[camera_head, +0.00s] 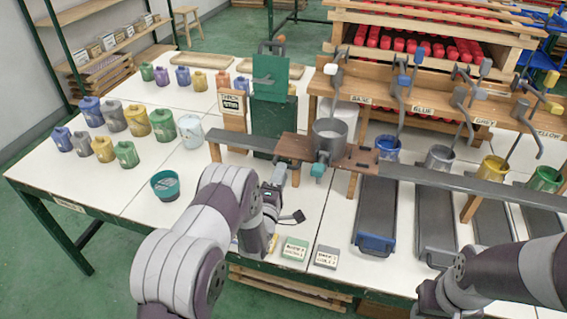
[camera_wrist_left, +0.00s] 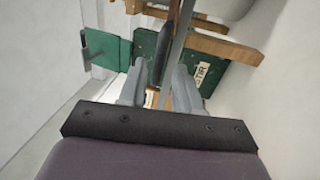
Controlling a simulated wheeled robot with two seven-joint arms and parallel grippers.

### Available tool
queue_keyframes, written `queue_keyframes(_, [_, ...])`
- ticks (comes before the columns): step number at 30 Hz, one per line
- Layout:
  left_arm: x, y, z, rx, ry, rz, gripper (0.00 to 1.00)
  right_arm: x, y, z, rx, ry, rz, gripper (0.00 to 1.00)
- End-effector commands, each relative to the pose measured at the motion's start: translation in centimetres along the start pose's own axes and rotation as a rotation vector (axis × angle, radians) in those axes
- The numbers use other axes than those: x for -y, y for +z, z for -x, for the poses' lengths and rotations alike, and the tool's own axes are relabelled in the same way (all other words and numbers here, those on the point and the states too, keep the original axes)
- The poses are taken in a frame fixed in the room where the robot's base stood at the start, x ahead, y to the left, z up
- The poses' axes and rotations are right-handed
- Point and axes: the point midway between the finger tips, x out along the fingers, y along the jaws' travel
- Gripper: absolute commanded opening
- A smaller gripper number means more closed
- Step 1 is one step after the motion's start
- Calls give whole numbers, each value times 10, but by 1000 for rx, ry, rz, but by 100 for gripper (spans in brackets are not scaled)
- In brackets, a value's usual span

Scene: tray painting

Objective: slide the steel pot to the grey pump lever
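The steel pot (camera_head: 330,134) stands upright on a brown wooden carriage (camera_head: 294,147) on the long grey rail, near the BASE label. The grey pump lever (camera_head: 460,98) hangs from the wooden shelf beside the GREY label, further right and above the rail. My left gripper (camera_head: 287,178) is below the carriage's left part, close to it. In the left wrist view its fingers (camera_wrist_left: 160,80) are apart, with a dark bar (camera_wrist_left: 162,55) showing between them. I cannot tell whether they touch it.
The grey rail (camera_head: 430,177) runs right past blue, grey, yellow and green buckets. Dark sloping trays (camera_head: 375,205) lie in front of it. Coloured jugs (camera_head: 140,122) and a green bowl (camera_head: 166,185) stand at left. A green stand (camera_head: 270,95) is behind the rail.

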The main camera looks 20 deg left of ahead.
Motion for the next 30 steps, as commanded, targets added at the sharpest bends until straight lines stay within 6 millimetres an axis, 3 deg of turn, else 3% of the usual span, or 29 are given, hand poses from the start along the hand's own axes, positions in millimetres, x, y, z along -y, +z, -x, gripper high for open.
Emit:
queue_keyframes(6, [0, 0, -33, 0, 0, -1, 33, 0, 0, 3, 0, 0, 0, 43])
queue_keyframes(15, [0, 0, -38, -1, -1, -1, 33, 0, 0, 3, 0, 0, 0, 43])
queue_keyframes(16, [0, 0, -38, -1, -1, -1, 30, 0, 0, 3, 0, 0, 0, 43])
queue_keyframes(19, [0, 0, -37, -1, -1, -2, 0, 0, 0, 3, 0, 0, 0, 43])
queue_keyframes(26, [1, 2, -37, 0, -2, -1, 0, 0, 0, 2, 0, 0, 0, 43])
queue_keyframes(30, [2, 14, -37, 3, -2, -1, 0, 0, 0, -2, 0, 0, 0, 43])
